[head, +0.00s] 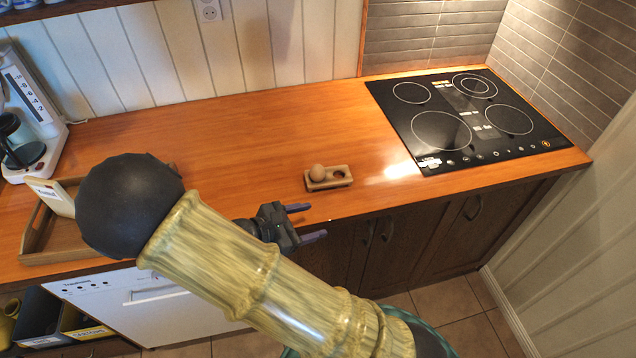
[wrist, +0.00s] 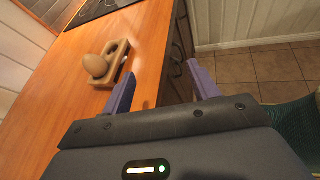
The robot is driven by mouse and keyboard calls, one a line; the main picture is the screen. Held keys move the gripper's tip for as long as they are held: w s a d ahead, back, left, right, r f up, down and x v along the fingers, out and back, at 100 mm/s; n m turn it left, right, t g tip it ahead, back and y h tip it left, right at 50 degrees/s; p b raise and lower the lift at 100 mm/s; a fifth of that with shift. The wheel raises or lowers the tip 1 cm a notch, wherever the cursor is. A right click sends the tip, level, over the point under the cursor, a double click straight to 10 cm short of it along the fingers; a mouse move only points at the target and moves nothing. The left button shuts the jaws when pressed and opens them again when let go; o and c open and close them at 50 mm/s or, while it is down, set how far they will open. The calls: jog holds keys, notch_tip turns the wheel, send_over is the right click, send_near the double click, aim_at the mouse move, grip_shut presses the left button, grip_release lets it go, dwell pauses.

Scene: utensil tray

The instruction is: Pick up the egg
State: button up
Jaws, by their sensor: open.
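A brown egg (head: 318,172) sits in the left hollow of a small wooden holder (head: 342,183) near the front edge of the counter. The holder's right hollow looks empty. In the wrist view the egg (wrist: 96,65) and the holder (wrist: 116,62) lie ahead and to the left of my fingers. My gripper (head: 306,222) is open and empty. It is in front of the counter edge, to the left of and nearer than the holder, apart from the egg. Its two purple fingers also show in the wrist view (wrist: 162,88).
A black cooktop (head: 475,118) lies to the right at the back. A wooden tray (head: 40,228) and a coffee machine (head: 30,120) stand at the far left. Dark cabinets and a white dishwasher (head: 150,300) are below the counter. The counter around the holder is clear.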

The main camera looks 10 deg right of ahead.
jog(key=w+a+n+t, duration=0.1)
jog(key=a+n+t, duration=0.1)
jog(key=w+a+n+t+b, duration=0.1)
jog(key=a+n+t, duration=0.1)
jog(key=a+t, duration=0.1)
jog(key=w+a+f+n+t+b, duration=0.1)
jog(key=a+n+t, duration=0.1)
jog(key=a, duration=0.1)
jog(key=shift+w+a+t+h, duration=0.2)
jog(key=shift+w+t+h, duration=0.1)
jog(key=shift+w, duration=0.05)
jog(key=shift+d, duration=0.1)
jog(key=shift+w, duration=0.1)
jog(key=shift+w+d+r, duration=0.1)
jog(key=shift+w+d, duration=0.05)
jog(key=shift+w, duration=0.05)
jog(key=p, duration=0.2)
send_near(314, 173)
jog(key=x, duration=0.3)
jog(key=shift+w+d+r, duration=0.1)
jog(key=shift+w+d, duration=0.15)
jog(key=shift+w, duration=0.1)
jog(key=shift+w+d, duration=0.3)
jog(key=shift+d, duration=0.05)
jog(key=shift+p+x, duration=0.5)
jog(key=shift+x, duration=2.2)
jog(key=shift+s+d, duration=0.1)
